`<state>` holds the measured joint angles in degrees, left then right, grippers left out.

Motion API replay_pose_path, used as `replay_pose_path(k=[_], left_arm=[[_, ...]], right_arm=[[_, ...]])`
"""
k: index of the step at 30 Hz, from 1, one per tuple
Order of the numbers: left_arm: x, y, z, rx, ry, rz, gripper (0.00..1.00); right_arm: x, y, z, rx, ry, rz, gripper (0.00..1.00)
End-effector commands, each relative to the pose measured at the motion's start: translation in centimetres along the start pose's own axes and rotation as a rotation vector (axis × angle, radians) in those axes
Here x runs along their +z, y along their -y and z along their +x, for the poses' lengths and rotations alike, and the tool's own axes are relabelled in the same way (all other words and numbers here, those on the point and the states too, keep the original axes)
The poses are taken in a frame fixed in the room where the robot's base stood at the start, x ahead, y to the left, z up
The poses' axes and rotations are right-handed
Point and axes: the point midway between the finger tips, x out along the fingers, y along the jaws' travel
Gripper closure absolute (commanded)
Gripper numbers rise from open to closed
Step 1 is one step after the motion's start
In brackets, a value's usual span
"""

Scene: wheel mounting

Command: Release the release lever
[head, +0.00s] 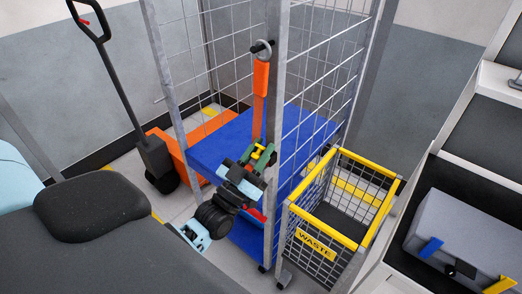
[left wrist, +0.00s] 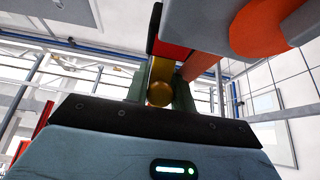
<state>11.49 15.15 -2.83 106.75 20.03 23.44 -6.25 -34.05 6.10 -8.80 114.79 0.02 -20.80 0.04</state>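My left gripper (head: 262,157) is at the orange post (head: 261,90) inside the wire cage, above the blue platform. In the left wrist view the dark green fingers of the gripper (left wrist: 160,92) stand on both sides of a yellow bar with a round end, which looks like the release lever (left wrist: 159,92). No clear gap shows between fingers and bar, so the gripper looks shut on it. A red part (left wrist: 170,50) lies just behind the bar. In the head view my gripper largely hides the lever. My right gripper is not in view.
Wire mesh walls and grey posts (head: 278,110) enclose the blue platform (head: 215,150). A yellow-rimmed waste basket (head: 318,245) stands to the right. A pallet jack with a black handle (head: 120,90) stands at the left. A grey case (head: 465,235) sits on a shelf at the far right.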

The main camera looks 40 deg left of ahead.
Motion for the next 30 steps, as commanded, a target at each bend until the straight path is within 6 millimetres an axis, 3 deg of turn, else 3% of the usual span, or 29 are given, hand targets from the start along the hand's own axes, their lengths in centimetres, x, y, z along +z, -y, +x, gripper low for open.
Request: replay_pose_path(k=[1, 4, 14, 24, 30], left_arm=[[0.0, 0.0, 0.0, 0.000, 0.001, 0.000, 0.69], [0.0, 0.0, 0.0, 0.000, 0.001, 0.000, 0.56], [0.1, 0.0, -0.3, 0.000, 0.002, 0.000, 0.56], [0.3, 0.0, -5.3, 0.000, 0.008, -0.001, 0.56], [0.2, 0.0, -7.4, 0.000, 0.005, -0.001, 0.56]], right_arm=[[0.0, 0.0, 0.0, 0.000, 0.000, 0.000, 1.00], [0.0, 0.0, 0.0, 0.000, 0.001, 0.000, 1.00], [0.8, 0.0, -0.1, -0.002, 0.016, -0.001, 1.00], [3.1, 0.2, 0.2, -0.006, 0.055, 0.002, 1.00], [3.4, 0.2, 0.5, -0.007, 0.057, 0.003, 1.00]])
